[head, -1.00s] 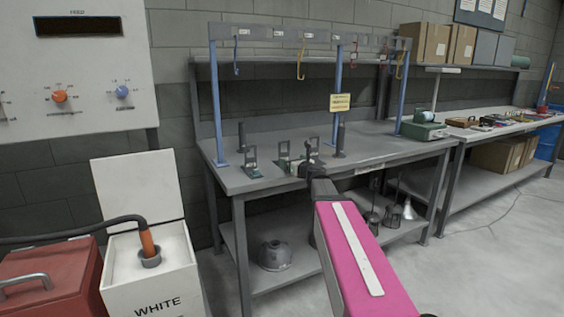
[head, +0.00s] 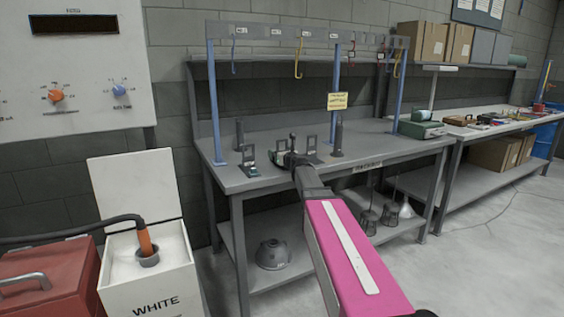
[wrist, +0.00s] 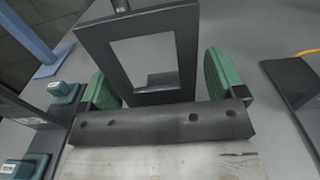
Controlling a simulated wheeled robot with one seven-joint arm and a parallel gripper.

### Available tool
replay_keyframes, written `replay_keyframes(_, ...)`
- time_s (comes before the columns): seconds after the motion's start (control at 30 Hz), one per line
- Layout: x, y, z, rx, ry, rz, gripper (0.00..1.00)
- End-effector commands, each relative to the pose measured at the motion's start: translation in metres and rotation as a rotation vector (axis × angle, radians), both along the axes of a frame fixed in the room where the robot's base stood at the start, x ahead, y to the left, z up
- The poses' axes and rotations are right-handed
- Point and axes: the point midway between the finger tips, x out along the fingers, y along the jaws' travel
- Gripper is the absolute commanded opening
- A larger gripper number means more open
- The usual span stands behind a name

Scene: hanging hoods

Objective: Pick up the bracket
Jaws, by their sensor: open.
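A dark upright bracket with a rectangular window (wrist: 188,50) stands directly ahead of my gripper in the wrist view. My gripper (wrist: 160,82) is open, with one green finger pad on each side of the bracket's lower part. Gaps show between the pads and the bracket, so it is not clamped. In the head view my gripper (head: 288,160) is low over the workbench (head: 370,150), among the small dark fixtures, and it mostly hides the bracket there.
A similar fixture with a green base (head: 250,160) stands to the left, and another dark frame (head: 310,144) to the right. Dark posts stand nearby (head: 338,138). Blue uprights (head: 215,115) carry a rail with coloured hooks. The front right of the bench is clear.

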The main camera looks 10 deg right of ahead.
Motion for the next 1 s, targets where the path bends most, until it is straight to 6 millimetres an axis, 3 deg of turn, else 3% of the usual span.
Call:
replay_keyframes(0.2,0.000,0.000,0.000,0.000,0.000,0.000,0.86)
replay_keyframes(0.4,0.000,0.000,0.000,0.000,0.000,0.000,0.21)
replay_keyframes(0.43,0.000,0.000,0.000,0.000,0.000,0.000,0.18)
replay_keyframes(0.77,0.000,0.000,0.006,-0.001,-0.001,0.000,0.18)
replay_keyframes(1.0,0.000,0.000,0.039,-0.001,-0.003,0.000,0.18)
